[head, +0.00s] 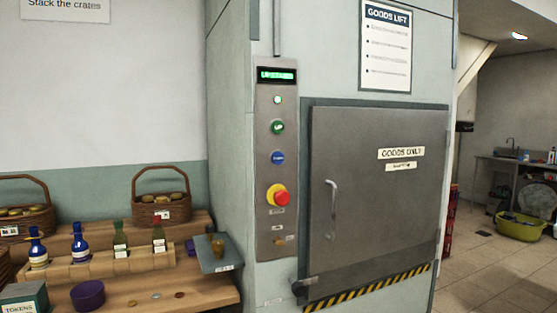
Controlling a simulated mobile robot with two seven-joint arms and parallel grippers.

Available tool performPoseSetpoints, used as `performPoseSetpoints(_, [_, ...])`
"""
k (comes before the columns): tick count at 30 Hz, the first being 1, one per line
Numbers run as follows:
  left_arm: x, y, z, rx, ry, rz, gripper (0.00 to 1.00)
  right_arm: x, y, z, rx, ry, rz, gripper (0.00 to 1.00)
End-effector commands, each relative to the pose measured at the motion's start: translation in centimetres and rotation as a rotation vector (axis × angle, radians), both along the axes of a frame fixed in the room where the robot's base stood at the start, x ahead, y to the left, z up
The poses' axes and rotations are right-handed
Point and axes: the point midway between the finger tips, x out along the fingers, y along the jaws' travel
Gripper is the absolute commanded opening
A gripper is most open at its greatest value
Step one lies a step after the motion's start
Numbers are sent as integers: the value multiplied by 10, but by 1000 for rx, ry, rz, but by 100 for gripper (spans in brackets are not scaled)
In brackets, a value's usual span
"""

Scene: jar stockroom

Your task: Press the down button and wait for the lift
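The lift's metal control panel (263,215) is upright on the pale wall left of the lift door. Its display (276,75) shows green lettering that looks like "UPSTAIRS". A small green lamp (277,100) glows below it. Under that are a green button (277,127) and a blue button (278,158), whose label is too small to read surely. A red knob on a yellow base (278,196) is lower down. The grey lift door (365,200), marked "GOODS ONLY", is shut, with a handle (333,197) at its left. Neither gripper is in view.
A wooden stepped counter (205,288) with bottles, baskets and coins stands at the left. A small grey tray (222,265) with a jar juts out near the panel. At the right is open tiled floor (480,265) with a yellow-green tub (518,230).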

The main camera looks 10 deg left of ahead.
Motion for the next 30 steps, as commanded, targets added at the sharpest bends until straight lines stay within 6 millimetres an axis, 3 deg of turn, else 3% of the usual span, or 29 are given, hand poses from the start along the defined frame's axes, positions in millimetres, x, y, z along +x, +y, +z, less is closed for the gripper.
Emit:
performPoseSetpoints(8, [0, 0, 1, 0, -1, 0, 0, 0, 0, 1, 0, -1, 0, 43])
performPoseSetpoints(30, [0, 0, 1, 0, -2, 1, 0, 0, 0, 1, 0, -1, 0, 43])
